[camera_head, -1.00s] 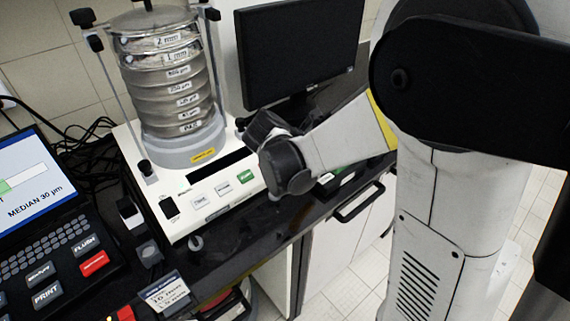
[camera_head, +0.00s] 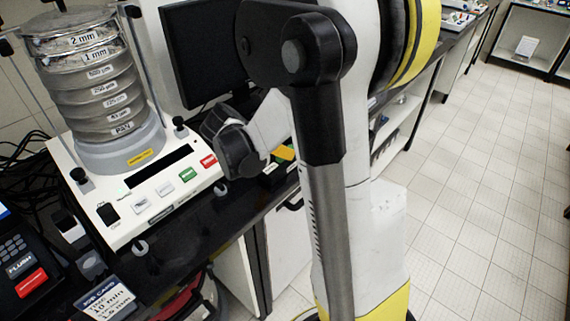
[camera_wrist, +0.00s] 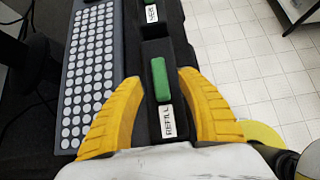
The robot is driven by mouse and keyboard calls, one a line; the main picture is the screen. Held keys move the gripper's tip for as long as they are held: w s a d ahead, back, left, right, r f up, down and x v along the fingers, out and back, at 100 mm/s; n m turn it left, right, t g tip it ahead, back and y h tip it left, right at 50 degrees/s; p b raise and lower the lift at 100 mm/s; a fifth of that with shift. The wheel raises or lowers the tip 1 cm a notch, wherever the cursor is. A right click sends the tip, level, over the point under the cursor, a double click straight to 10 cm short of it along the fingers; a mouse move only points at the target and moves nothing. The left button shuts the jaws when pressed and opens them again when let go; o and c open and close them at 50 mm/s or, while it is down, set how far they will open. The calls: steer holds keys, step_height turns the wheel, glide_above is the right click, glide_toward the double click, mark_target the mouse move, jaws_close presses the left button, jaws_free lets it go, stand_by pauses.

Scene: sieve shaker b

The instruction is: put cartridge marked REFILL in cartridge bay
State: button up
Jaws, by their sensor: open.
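A green cartridge (camera_wrist: 160,79) lies in a dark narrow tray in the wrist view, with a white label (camera_wrist: 168,121) reading REFILL at its near end. My gripper (camera_wrist: 159,76) is open, with one yellow finger on each side of the green cartridge and gaps between. In the head view only a bit of yellow finger (camera_head: 284,153) shows behind my arm, by a small green patch at the counter edge. I cannot make out the cartridge bay in either view.
A keyboard (camera_wrist: 90,70) lies left of the tray. A second label (camera_wrist: 151,13) is farther along the tray. In the head view, the sieve shaker (camera_head: 120,190) stands left of my arm, with a monitor (camera_head: 200,55) behind. A control panel (camera_head: 22,265) is at far left; open floor lies right.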

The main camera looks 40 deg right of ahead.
steer(key=b+x, duration=0.1)
steer(key=x, duration=0.2)
steer(key=shift+d+f, duration=0.15)
jaws_close()
